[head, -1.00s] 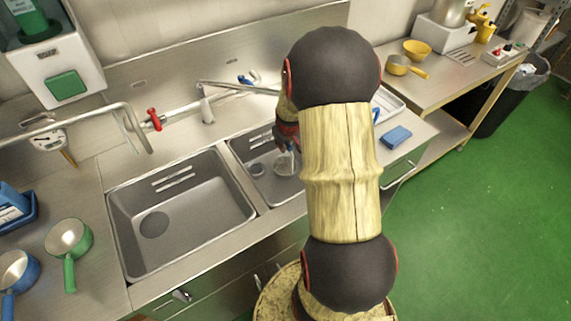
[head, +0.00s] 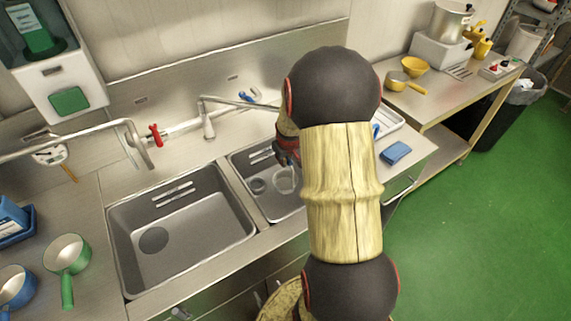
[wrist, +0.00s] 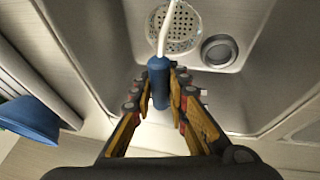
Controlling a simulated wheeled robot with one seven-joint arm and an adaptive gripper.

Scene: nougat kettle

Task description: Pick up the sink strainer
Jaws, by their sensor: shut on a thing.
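The sink strainer (wrist: 178,30) shows in the wrist view as a round perforated bowl on a thin white stem with a blue handle (wrist: 158,85). My gripper (wrist: 162,78) is shut on the blue handle, with a finger on each side. In the head view the strainer bowl (head: 285,181) appears in the right-hand sink basin, beside the drain. My gripper (head: 288,152) is above it there, partly hidden by my arm. I cannot tell whether the bowl touches the basin floor.
The right basin's drain (wrist: 218,50) lies beside the strainer, with basin walls close around. The left basin (head: 190,225) is empty. A faucet (head: 208,125) stands behind the basins. A blue sponge (head: 396,153) lies on the counter at right. Pans stand at left.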

